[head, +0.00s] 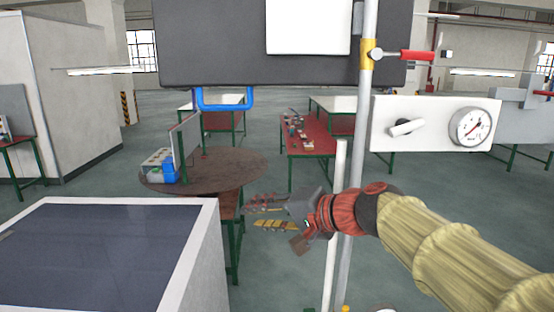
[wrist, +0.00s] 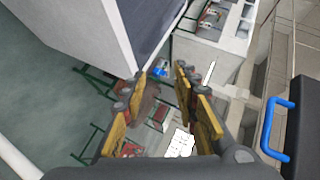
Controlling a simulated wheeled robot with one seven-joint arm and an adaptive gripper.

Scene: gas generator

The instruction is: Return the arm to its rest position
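My gripper (head: 262,217) is in the middle of the head view, at the end of my arm, which comes in from the lower right. Its fingers point left and stand apart, with nothing between them. In the wrist view my gripper (wrist: 160,88) shows two yellow and dark fingers spread open, with only distant floor and tables behind. The gripper touches nothing that I can see. The lower arm joints lie outside the head view.
A vertical pipe (head: 358,170) with a red-handled valve (head: 416,55) stands close by my gripper. A gauge panel (head: 436,124) is right of it. A blue handle (head: 222,101) hangs under a dark box (head: 200,45). A white-framed cabinet (head: 212,240) stands lower left.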

